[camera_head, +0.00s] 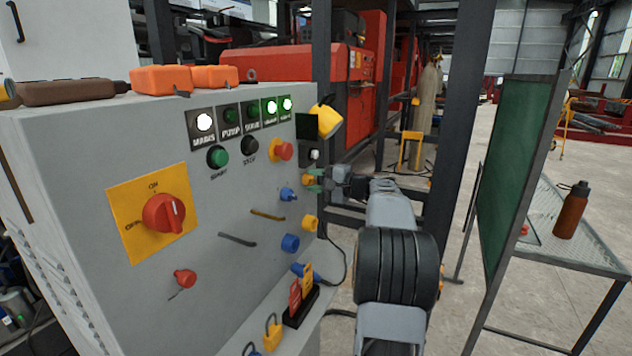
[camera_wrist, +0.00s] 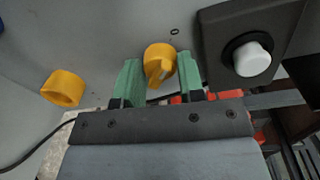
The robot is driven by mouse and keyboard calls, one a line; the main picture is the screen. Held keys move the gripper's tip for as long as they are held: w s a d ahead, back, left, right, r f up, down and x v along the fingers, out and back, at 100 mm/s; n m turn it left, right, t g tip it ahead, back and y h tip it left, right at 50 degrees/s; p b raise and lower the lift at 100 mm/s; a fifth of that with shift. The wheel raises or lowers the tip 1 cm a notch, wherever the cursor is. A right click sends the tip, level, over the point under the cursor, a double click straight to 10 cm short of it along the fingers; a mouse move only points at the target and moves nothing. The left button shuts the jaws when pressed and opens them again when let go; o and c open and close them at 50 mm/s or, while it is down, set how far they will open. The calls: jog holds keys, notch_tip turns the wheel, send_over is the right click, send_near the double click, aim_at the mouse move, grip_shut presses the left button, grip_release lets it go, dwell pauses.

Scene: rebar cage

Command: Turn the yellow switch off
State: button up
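A yellow knob switch (camera_wrist: 160,62) with a raised grip bar sits on the grey panel, upper middle of the wrist view. In the head view the yellow knob (camera_head: 308,180) is at the panel's right edge, partly hidden by my gripper. My gripper (camera_wrist: 158,76) is open, its green fingers on either side of the knob. I cannot tell whether either finger touches it. In the head view my gripper (camera_head: 318,181) reaches the panel from the right. A second yellow knob (camera_wrist: 63,88) is left of my fingers; it also shows lower on the panel (camera_head: 310,223).
A dark box with a white button (camera_wrist: 252,59) is close right of my fingers. A red mushroom button (camera_head: 283,150) and blue knobs (camera_head: 290,243) are nearby on the panel. A large red rotary switch (camera_head: 165,213) on a yellow plate is further left. A green board (camera_head: 515,170) stands right.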

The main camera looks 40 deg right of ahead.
jog(key=o, duration=0.4)
jog(key=shift+s+d, duration=0.1)
jog(key=p+v, duration=0.1)
jog(key=v, duration=1.2)
jog(key=shift+s, duration=0.25)
jog(key=shift+d+r, duration=0.1)
